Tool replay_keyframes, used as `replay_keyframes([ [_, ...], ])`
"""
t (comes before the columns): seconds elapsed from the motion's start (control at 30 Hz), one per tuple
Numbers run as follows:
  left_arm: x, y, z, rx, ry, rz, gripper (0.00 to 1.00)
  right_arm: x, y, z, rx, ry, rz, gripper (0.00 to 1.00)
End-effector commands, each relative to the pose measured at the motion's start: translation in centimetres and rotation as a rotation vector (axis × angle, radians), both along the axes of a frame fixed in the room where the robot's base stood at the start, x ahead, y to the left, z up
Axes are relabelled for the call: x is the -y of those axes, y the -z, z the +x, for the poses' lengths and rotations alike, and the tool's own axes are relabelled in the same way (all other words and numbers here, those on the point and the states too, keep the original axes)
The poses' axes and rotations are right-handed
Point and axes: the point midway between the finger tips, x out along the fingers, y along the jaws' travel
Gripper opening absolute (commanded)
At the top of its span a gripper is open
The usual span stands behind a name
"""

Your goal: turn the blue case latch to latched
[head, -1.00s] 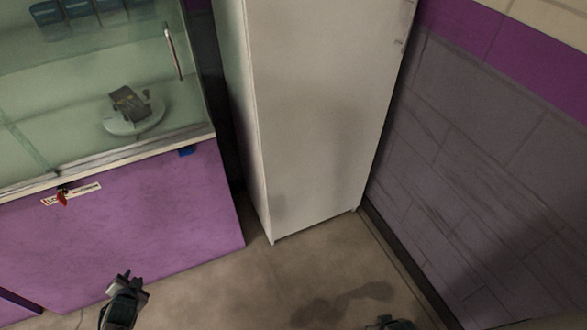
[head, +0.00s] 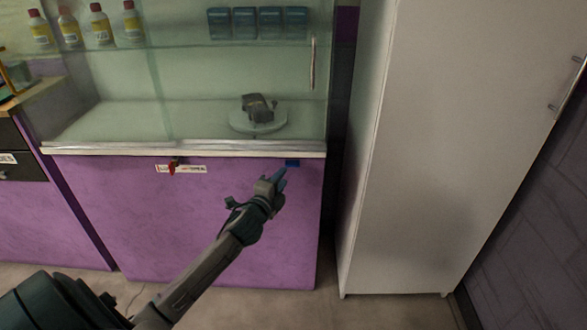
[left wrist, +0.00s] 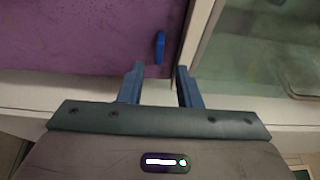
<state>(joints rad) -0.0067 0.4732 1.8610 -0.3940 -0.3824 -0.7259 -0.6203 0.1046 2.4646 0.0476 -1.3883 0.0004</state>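The blue case latch (head: 292,163) is a small blue piece just under the white ledge of the glass case, near the right end of the purple front. Its long side lies roughly along the ledge. It also shows in the left wrist view (left wrist: 160,47), just beyond the fingertips. My left gripper (head: 279,176) is just below and left of it in the head view. In the left wrist view its two blue fingers (left wrist: 158,78) are apart with nothing between them, and I see no contact with the latch. My right gripper is not in view.
A red latch-like piece (head: 172,166) with a label sits left along the purple front (head: 130,215). A dark object (head: 258,106) stands on a round stand behind the glass. A tall white cabinet (head: 415,170) stands close on the right. Floor is clear in front.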

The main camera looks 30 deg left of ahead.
Motion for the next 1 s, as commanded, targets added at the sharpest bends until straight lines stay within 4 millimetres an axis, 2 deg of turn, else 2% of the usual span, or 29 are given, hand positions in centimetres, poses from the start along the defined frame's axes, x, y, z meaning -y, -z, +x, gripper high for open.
replay_keyframes([
  [0.1, -0.4, -0.2, 2.4, 0.002, -0.001, -0.005, 0.31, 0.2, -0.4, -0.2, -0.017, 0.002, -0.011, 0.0],
  [0.33, -0.9, 0.0, 5.7, 0.0, -0.001, -0.003, 0.31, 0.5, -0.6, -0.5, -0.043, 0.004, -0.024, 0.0],
  [0.5, -1.0, 0.0, 6.7, 0.0, 0.0, -0.002, 0.31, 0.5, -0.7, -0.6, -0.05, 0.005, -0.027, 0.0],
  [0.77, -1.0, 0.1, 6.8, -0.001, 0.001, -0.001, 0.31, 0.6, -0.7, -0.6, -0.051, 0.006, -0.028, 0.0],
  [0.8, -1.0, 0.1, 6.8, -0.001, 0.001, -0.001, 0.29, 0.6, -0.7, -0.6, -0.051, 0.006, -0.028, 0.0],
  [0.93, -1.1, 0.1, 6.8, -0.001, 0.001, -0.001, 0.03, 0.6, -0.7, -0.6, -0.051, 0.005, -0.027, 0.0],
  [1.0, -1.1, 0.1, 6.8, -0.001, 0.0, -0.001, 0.0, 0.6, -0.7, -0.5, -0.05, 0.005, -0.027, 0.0],
])
